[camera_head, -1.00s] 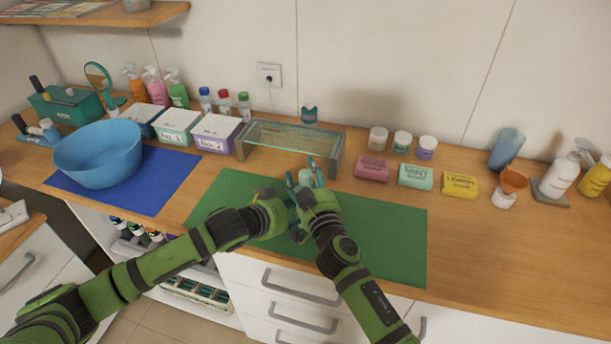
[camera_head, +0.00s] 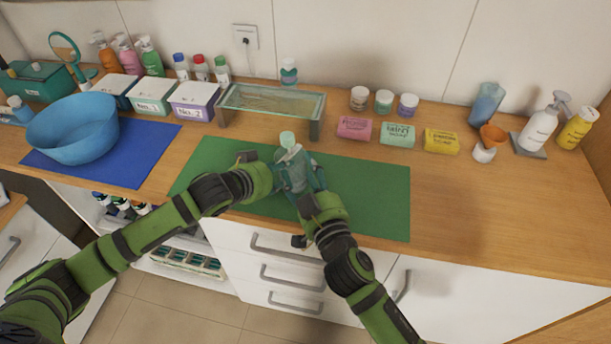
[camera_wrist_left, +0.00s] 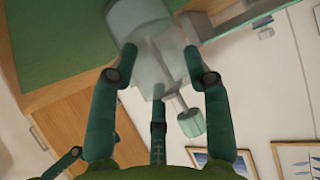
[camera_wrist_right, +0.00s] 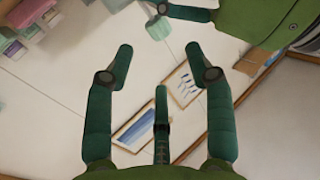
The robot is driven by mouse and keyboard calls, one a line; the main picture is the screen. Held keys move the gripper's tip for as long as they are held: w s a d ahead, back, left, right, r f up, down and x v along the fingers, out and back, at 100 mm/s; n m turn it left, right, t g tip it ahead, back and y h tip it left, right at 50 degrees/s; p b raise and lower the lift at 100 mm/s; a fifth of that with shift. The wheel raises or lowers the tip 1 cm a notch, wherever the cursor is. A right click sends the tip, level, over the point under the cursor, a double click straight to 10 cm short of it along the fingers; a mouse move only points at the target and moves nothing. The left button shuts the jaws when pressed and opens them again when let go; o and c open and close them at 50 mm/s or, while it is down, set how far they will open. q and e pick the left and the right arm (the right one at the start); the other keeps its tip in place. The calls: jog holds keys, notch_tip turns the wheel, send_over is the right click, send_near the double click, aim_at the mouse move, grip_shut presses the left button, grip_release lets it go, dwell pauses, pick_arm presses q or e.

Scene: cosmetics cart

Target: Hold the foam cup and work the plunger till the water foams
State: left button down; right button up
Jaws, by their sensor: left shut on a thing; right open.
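The foam cup (camera_head: 292,172) is a clear greyish vessel with a pale teal plunger knob (camera_head: 287,139) on top, above the green mat (camera_head: 365,195). My left gripper (camera_head: 270,170) is shut on the cup. In the left wrist view the cup (camera_wrist_left: 150,45) sits between its fingers, with the plunger rod and teal knob (camera_wrist_left: 191,122) sticking out. My right gripper (camera_head: 308,193) is close beside the cup on its right. The right wrist view shows its fingers (camera_wrist_right: 160,62) apart and empty. The water and any foam cannot be made out.
A glass-topped stand (camera_head: 270,100) is behind the mat. Three soap bars, the pink one (camera_head: 354,128) nearest, and small jars stand to the right. A blue bowl (camera_head: 72,128) rests on a blue mat (camera_head: 130,165) at left. The right of the counter has free room.

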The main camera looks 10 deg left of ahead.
jog(key=shift+s+d, duration=0.25)
jog(key=shift+s, duration=0.1)
jog(key=shift+w+r, duration=0.1)
jog(key=shift+r, duration=0.05)
jog(key=c, duration=0.9)
jog(key=w+a+r+n+y, duration=0.1)
jog(key=r+y, duration=0.1)
jog(key=w+r+n+g+y, duration=0.1)
jog(key=r+n+y, duration=0.1)
jog(key=w+a+r+n+g+y, duration=0.1)
jog(key=r+y, duration=0.1)
jog(key=shift+w+a+n+y, duration=0.3)
jog(key=shift+w+n, duration=0.1)
grip_shut()
jog(key=w+d+r+n+g+h, duration=0.1)
jog(key=w+d+r+n+g, duration=0.5)
jog(key=g, duration=0.7)
send_over(291, 138)
notch_tip(291, 138, down, 4)
jog(key=shift+f, duration=0.15)
jog(key=shift+d+f, duration=0.2)
jog(key=shift+f, duration=0.8)
jog(key=shift+d+f, duration=0.2)
jog(key=shift+f, duration=0.8)
